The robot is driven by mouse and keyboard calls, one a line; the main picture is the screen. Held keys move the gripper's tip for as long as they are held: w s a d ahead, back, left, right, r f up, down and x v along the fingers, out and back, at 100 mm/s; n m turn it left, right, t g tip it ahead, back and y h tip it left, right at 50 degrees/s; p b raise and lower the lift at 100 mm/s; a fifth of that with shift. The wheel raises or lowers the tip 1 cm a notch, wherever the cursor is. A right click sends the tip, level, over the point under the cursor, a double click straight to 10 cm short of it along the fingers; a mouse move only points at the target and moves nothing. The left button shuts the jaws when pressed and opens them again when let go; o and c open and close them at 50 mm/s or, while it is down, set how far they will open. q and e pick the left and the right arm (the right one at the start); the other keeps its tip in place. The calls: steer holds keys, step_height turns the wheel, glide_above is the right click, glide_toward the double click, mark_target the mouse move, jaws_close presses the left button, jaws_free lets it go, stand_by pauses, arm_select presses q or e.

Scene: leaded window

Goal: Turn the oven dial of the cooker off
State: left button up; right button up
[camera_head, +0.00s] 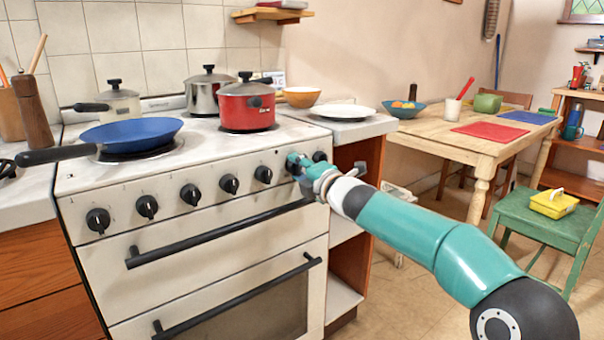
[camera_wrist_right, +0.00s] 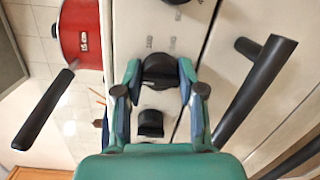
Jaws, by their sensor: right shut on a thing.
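The white cooker (camera_head: 215,165) has a row of black dials on its sloping front panel. My right gripper (camera_head: 299,166) is at the right part of this row, in front of the second dial from the right. In the right wrist view my right gripper (camera_wrist_right: 160,82) has its fingers on both sides of a black dial (camera_wrist_right: 160,70), shut on it. Faint marks lie beside this dial, too blurred to read. A neighbouring dial (camera_wrist_right: 150,122) sits nearer my palm, apart from the fingertips. The rightmost dial (camera_head: 319,156) shows just beyond my gripper. My left gripper is not in view.
A red pot (camera_head: 247,107), a blue frying pan (camera_head: 132,133) and steel pots stand on the hob. The black oven handle (camera_head: 220,233) runs below the dials. A white plate (camera_head: 343,111) lies on the counter at right. A green chair (camera_head: 540,222) stands farther right.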

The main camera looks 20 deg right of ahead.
steer(key=shift+d, duration=0.25)
steer(key=o, duration=1.1)
steer(key=shift+w+f, duration=0.1)
steer(key=shift+f, duration=0.05)
steer(key=shift+c, duration=0.2)
steer(key=shift+o, duration=0.3)
steer(key=shift+a, duration=0.1)
steer(key=v, duration=1.2)
